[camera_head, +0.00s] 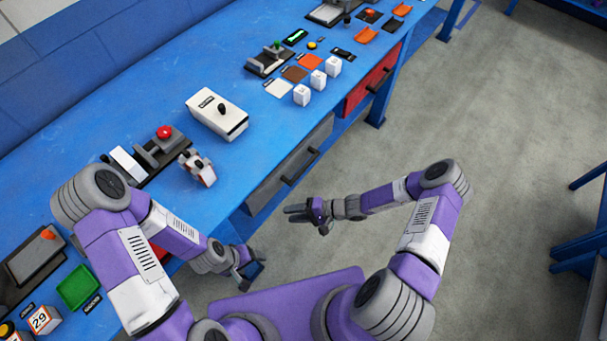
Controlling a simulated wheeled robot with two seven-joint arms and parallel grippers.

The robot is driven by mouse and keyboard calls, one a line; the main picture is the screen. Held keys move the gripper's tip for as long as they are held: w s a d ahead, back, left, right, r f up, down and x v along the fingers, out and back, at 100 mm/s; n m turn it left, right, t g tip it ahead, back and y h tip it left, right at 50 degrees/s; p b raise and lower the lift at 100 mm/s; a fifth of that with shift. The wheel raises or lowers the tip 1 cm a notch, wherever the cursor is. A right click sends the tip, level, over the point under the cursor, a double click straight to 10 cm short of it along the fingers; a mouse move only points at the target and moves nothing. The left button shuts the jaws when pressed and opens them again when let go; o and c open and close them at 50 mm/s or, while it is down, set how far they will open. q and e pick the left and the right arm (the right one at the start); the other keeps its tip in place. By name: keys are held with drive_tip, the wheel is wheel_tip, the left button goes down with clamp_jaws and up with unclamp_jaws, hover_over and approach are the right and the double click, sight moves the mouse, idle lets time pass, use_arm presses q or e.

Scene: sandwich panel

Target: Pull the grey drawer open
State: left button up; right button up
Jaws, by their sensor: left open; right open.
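The grey drawer (272,187) is in the front of the blue bench, near the middle of the head view. Its front looks flush with the bench, and its dark bar handle (300,166) faces the floor side. My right gripper (293,212) is open and empty, in front of and below the drawer handle, apart from it. My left gripper (254,272) is open and empty, lower in the picture by the bench's front edge, also apart from the drawer.
A red drawer (369,82) with a dark handle is farther along the bench. The blue bench top (120,105) carries a white box with a black knob (217,115), a red button (165,132), several white cubes and a green tray (80,287).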

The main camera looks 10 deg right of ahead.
sight(306, 169)
drive_tip(key=w+d+m+t+h+b, duration=0.2)
drive_tip(key=w+d+m+t+b, duration=0.15)
drive_tip(key=w+d+t, duration=0.75)
drive_tip(key=shift+m+g, duration=0.35)
drive_tip(key=shift+g, duration=0.05)
drive_tip(key=x, duration=0.6)
drive_tip(key=shift+w+d+f+b, duration=0.2)
drive_tip(key=shift+w+f+b, duration=0.2)
drive_tip(key=shift+w, duration=0.1)
clamp_jaws()
